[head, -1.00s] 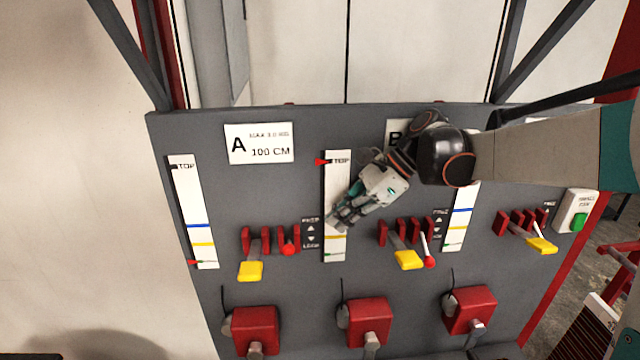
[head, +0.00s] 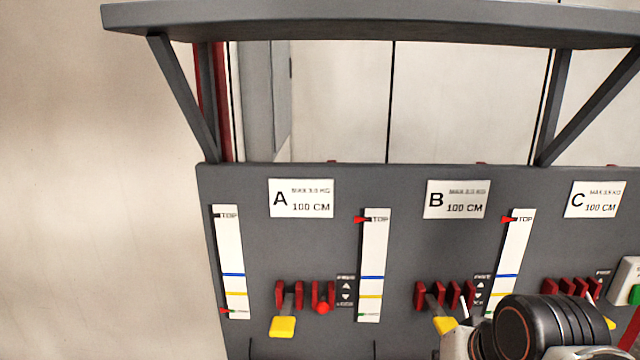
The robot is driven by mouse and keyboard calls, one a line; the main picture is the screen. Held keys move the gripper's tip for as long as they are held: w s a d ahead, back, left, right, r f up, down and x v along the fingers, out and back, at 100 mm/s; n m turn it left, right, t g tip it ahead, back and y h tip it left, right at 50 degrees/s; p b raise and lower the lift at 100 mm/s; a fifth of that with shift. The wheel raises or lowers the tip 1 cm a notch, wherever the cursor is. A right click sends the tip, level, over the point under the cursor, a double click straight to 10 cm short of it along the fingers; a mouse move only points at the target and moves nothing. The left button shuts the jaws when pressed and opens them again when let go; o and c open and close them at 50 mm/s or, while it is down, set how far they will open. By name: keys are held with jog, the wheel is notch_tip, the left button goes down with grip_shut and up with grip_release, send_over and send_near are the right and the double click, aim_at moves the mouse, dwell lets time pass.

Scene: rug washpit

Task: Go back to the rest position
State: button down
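My arm (head: 525,330) shows at the lower right of the head view, a dark round joint with an orange ring in front of the panel. My gripper is not visible in this view. The grey panel (head: 340,190) carries signs A (head: 301,198), B (head: 457,199) and C (head: 595,199). Another yellow lever (head: 444,325) is under sign B. My arm partly hides the levers under B and C.
White scales stand on the panel: the left one (head: 229,255) has its red pointer low, while the middle one (head: 374,290) and right one (head: 517,245) have theirs at TOP. A grey shelf (head: 370,22) juts out above. A green button (head: 635,295) is at the right edge.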

notch_tip(320, 180, down, 28)
jog(key=s+d+n+t+b, duration=0.1)
jog(key=n+b, duration=0.1)
jog(key=b, duration=2.4)
jog(key=shift+s+r+h+b, duration=0.15)
jog(key=shift+s+h+b, duration=0.15)
jog(key=shift+s+h, duration=0.1)
